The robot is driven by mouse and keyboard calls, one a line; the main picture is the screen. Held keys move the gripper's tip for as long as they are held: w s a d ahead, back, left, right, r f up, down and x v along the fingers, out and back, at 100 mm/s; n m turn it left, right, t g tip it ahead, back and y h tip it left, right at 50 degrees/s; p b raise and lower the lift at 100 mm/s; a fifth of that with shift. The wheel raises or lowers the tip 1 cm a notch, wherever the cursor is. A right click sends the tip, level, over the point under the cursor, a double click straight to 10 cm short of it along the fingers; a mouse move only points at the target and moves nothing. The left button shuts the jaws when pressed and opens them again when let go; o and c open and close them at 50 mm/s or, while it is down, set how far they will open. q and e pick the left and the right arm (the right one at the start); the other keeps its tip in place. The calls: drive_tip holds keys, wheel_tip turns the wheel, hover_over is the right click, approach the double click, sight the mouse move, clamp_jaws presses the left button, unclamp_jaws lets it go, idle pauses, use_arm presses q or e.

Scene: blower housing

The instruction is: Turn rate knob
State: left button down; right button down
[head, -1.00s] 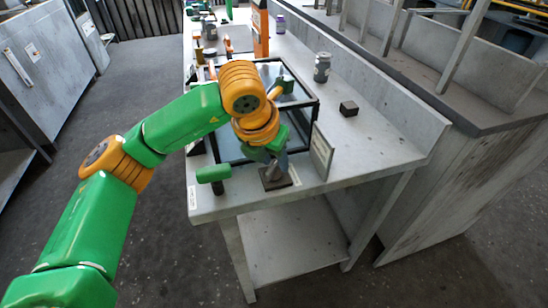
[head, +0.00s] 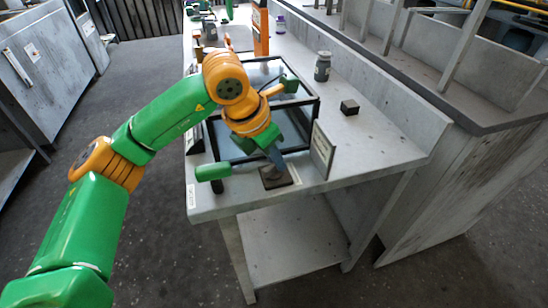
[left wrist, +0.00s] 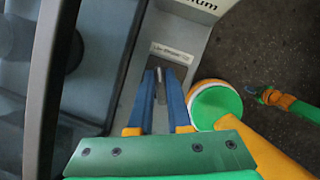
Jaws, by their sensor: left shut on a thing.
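The rate knob sits on a small dark square base (head: 278,182) near the front edge of the bench. My left gripper (head: 276,168) reaches down to it, tilted, with its fingertips at the base. In the left wrist view, the two blue fingers of my left gripper (left wrist: 161,84) are shut on the small grey knob (left wrist: 159,76), which is mostly hidden between their tips. The knob's angle cannot be read. A printed label (left wrist: 171,52) lies just beyond it.
A dark-framed glass box (head: 304,101) stands behind my gripper. An upright plate (head: 322,150) stands close on the right. A grey jar (head: 322,67) and a black block (head: 349,107) stand on otherwise clear bench at the right.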

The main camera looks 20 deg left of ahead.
use_arm(q)
drive_tip(key=shift+m+g+h+p, duration=0.6)
drive_tip(key=shift+m+h, duration=0.1)
drive_tip(key=shift+m, duration=1.5)
drive_tip(key=c, duration=0.9)
unclamp_jaws()
drive_tip(key=shift+d, duration=0.1)
drive_tip(key=shift+o, duration=0.2)
drive_tip(key=v, duration=0.7)
